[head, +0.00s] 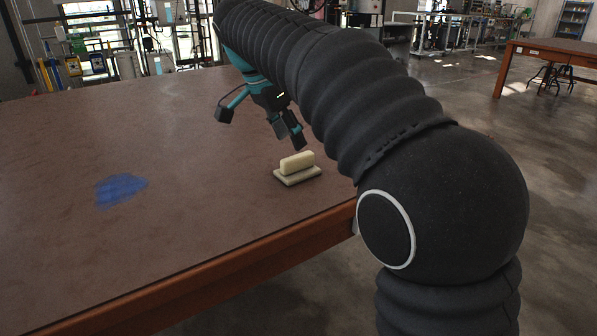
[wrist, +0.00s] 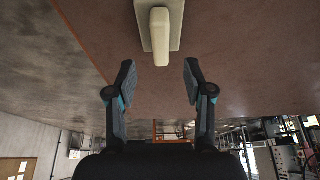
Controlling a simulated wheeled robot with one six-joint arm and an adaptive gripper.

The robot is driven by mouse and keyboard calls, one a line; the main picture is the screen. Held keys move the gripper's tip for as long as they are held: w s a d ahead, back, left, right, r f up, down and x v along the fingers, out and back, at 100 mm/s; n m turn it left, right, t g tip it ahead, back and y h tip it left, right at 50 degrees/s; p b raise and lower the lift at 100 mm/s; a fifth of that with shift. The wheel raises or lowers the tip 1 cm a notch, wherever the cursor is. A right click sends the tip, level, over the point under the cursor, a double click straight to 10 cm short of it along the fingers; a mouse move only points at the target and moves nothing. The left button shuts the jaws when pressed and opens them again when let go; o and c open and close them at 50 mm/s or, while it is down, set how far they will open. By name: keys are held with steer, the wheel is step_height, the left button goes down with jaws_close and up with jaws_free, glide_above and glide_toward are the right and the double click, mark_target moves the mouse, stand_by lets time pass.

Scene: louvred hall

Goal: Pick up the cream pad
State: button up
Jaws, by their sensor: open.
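The cream pad (head: 297,168) is a flat rectangular base with a raised block-like grip along its top. It lies on the brown table near the table's right-hand edge. In the wrist view the pad (wrist: 160,35) is at the top middle, its grip pointing down the picture between my fingers' line. My gripper (head: 262,127) is open and empty, above the table and a little up and left of the pad in the head view. In the wrist view my two fingers (wrist: 159,82) are spread wide, with the pad just beyond their tips and apart from them.
The brown table (head: 190,190) has a blue smudge (head: 121,190) on its top, left of the pad. The rest of its visible top is clear. Its wooden front edge (head: 230,271) borders grey floor. Another table (head: 560,50) stands far off at the right.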

mark_target(296, 156)
steer(key=shift+b+x, duration=0.5)
steer(key=shift+x, duration=2.95)
steer(key=shift+a, duration=0.15)
jaws_close()
